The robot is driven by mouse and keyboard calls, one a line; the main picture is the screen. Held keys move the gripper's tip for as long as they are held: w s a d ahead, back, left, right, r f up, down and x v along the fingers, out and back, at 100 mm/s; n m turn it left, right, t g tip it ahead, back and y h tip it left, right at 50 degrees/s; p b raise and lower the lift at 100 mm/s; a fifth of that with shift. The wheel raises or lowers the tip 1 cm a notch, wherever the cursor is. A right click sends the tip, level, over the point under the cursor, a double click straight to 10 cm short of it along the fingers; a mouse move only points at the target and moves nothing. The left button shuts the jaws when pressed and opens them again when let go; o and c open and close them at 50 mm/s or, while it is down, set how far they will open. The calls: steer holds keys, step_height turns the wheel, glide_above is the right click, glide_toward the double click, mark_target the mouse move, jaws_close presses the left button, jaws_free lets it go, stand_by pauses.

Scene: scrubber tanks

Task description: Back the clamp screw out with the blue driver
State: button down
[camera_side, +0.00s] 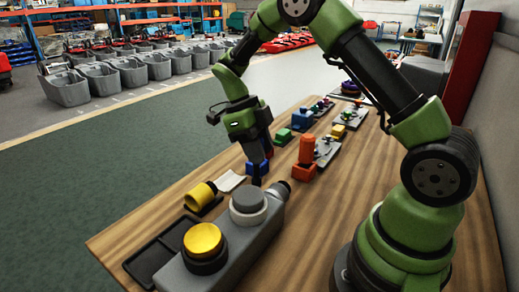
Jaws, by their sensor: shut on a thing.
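My gripper (256,158) points down over the middle of the wooden table and is shut on a blue thing, which I take to be the blue driver (251,149); the jaws hide most of it. A small blue block (250,169) is right at the tips; I cannot tell whether the driver stands in it or is clear of it. The clamp screw cannot be made out. Grey plates with small fittings (325,149) lie to the right of the gripper, beside an orange upright cylinder (306,149) in an orange block.
A large grey unit with a yellow knob (203,241) and a grey knob (249,200) stands in front. Grey tanks line the floor beyond.

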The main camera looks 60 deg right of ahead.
steer(key=shift+f, duration=0.25)
steer(key=shift+f, duration=0.2)
steer(key=shift+f, duration=0.2)
stand_by(0.5)
steer(key=n+h, duration=0.1)
steer(key=n, duration=0.2)
steer(key=n+t+h, duration=0.1)
steer(key=n, duration=0.2)
steer(key=shift+w+d, duration=0.1)
steer(key=n+t+h, duration=0.1)
steer(key=n, duration=0.3)
steer(key=shift+w+d, duration=0.1)
steer(key=shift+d, duration=0.05)
steer(key=shift+n, duration=0.3)
